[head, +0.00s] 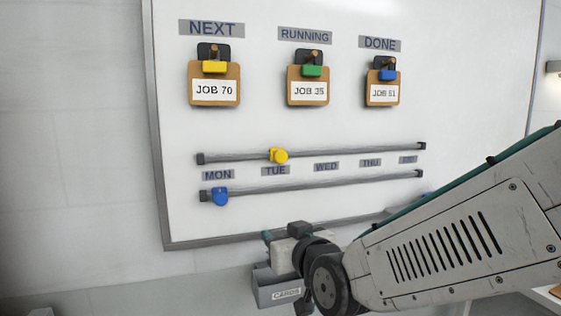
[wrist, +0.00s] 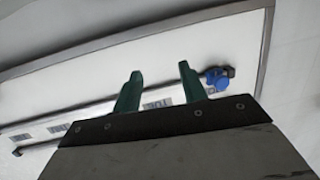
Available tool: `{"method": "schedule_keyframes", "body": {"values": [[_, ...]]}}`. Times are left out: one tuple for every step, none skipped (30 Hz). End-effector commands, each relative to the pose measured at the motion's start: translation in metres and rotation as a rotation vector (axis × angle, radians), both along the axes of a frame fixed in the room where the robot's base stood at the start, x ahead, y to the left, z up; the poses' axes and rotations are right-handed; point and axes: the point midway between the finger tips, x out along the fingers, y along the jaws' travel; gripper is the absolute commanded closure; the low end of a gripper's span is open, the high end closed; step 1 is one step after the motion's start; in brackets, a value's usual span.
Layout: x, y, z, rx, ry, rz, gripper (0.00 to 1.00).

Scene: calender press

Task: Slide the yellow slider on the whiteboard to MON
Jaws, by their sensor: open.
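The yellow slider (head: 279,156) sits on the upper rail (head: 350,150) of the whiteboard (head: 400,20), above the TUE label (head: 275,171). The MON label (head: 218,175) is to its left, near the rail's left end. My gripper (head: 267,237) is low in the head view, in front of the board's lower edge and below the yellow slider, apart from it. In the wrist view its two green fingers (wrist: 161,70) are spread with nothing between them. I cannot make out the yellow slider in the wrist view.
A blue slider (head: 220,197) is on the lower rail (head: 330,183) below MON; it also shows in the wrist view (wrist: 216,80). Job cards (head: 214,103) hang above the rails. A grey CARDS box (head: 265,291) is beside my wrist. The wall left of the board is clear.

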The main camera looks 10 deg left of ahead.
Motion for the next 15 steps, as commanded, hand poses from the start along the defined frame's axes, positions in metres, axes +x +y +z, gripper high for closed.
{"method": "schedule_keyframes", "body": {"values": [[0.006,0.005,0.017,0.055,-0.086,-0.016,0.58],[0.009,0.004,0.029,0.089,-0.139,-0.029,0.58],[0.013,0.002,0.046,0.131,-0.206,-0.048,0.58],[0.014,-0.001,0.058,0.161,-0.253,-0.062,0.58],[0.014,-0.003,0.070,0.188,-0.297,-0.074,0.58],[0.014,-0.007,0.083,0.219,-0.347,-0.089,0.58],[0.013,-0.009,0.090,0.238,-0.379,-0.098,0.58],[0.013,-0.012,0.097,0.253,-0.406,-0.106,0.58],[0.012,-0.014,0.103,0.268,-0.434,-0.114,0.58],[0.011,-0.016,0.106,0.276,-0.450,-0.119,0.58],[0.011,-0.017,0.109,0.282,-0.463,-0.121,0.58],[0.011,-0.017,0.112,0.287,-0.474,-0.124,0.58],[0.012,-0.017,0.113,0.289,-0.480,-0.126,0.58],[0.014,-0.016,0.115,0.290,-0.483,-0.126,0.58],[0.018,-0.014,0.117,0.288,-0.484,-0.127,0.58]]}}
